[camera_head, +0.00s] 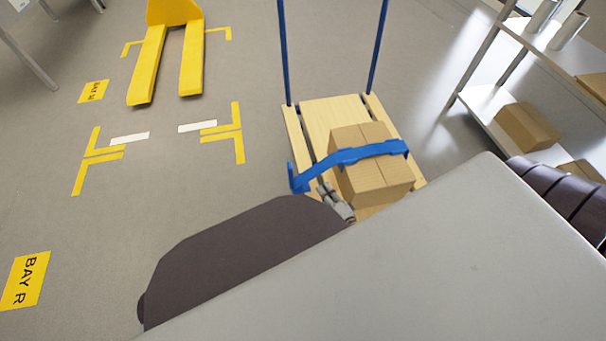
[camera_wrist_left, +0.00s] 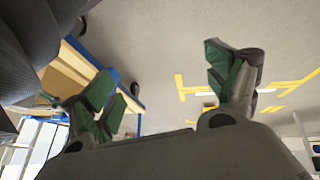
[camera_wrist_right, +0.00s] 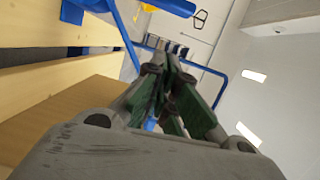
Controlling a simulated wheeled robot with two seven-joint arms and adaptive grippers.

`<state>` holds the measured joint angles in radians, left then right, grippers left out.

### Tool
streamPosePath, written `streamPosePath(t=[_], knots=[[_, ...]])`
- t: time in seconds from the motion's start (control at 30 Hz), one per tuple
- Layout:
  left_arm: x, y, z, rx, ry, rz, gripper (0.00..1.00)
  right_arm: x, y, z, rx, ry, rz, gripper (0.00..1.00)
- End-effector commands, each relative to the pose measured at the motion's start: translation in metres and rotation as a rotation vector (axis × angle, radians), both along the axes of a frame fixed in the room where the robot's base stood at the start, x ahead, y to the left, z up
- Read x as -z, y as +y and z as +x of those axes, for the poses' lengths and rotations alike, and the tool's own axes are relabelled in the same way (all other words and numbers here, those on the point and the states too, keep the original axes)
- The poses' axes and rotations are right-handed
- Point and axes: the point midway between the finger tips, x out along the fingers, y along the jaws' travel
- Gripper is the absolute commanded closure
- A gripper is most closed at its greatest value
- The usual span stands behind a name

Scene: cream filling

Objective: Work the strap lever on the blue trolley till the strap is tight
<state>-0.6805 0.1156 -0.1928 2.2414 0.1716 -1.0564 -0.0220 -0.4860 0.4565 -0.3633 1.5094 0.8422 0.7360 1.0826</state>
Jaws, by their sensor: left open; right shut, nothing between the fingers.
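The trolley has a wooden deck (camera_head: 318,112) and blue uprights (camera_head: 284,55). A cardboard box (camera_head: 372,185) sits on it, with a blue strap (camera_head: 372,151) across its top. At the strap's left end is an upright blue piece (camera_head: 296,180), possibly the lever. My right gripper (camera_head: 330,190) is beside the box's left side, just below the strap. In the right wrist view its fingers (camera_wrist_right: 165,100) are shut and empty, with the box (camera_wrist_right: 70,108) at left. My left gripper (camera_wrist_left: 165,92) is open and empty in its wrist view, with the trolley's edge beyond one finger.
A yellow pallet jack (camera_head: 172,45) stands at the upper left, with yellow floor markings (camera_head: 238,135) below it. A shelf unit with boxes (camera_head: 528,126) stands at right. My grey and dark arm parts hide the lower middle.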

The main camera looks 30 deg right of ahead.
Motion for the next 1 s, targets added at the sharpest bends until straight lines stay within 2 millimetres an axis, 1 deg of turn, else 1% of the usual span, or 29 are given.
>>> streamPosePath(t=[0.03,0.23,0.7,0.87,1.0], knots=[[0.001,0.0,0.0,0.001,-0.003,-0.002,0.13,0.002,0.0,0.0,0.002,-0.006,0.01,1.0],[-0.003,-0.001,-0.001,0.003,-0.007,-0.006,0.13,0.0,-0.001,0.001,0.009,-0.022,0.039,1.0],[-0.004,-0.001,0.0,0.003,-0.008,-0.007,0.13,-0.001,-0.001,0.002,0.01,-0.024,0.042,1.0],[0.0,-0.002,0.0,0.001,-0.012,-0.012,0.13,-0.001,-0.001,0.009,0.011,-0.024,0.041,1.0],[0.007,-0.003,0.0,-0.004,-0.02,-0.021,0.13,-0.001,-0.001,0.021,0.011,-0.027,0.041,1.0]])
